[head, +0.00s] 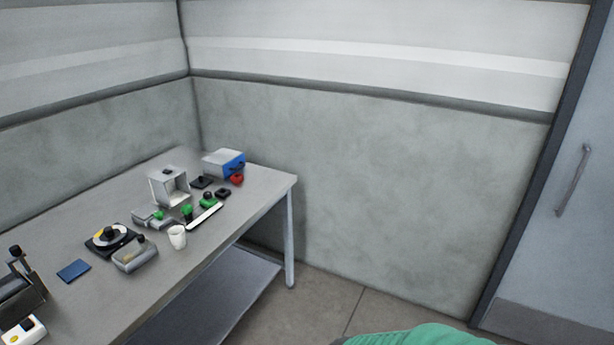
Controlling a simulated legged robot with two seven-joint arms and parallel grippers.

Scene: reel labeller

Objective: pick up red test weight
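A small red object (237,180), which looks like the red test weight, sits near the far right end of the grey table (250,205). It is right in front of a blue and white box (224,163); I cannot tell if they touch. It is small in the view, so its exact shape is unclear. Neither of my grippers is in view.
Left of the red object are dark pads (202,182), green-topped items (187,212), a white open-fronted housing (168,186) and a white cup (177,237). A reel device (110,238) stands nearer. Floor (330,305) is clear right of the table; a door (560,220) stands far right.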

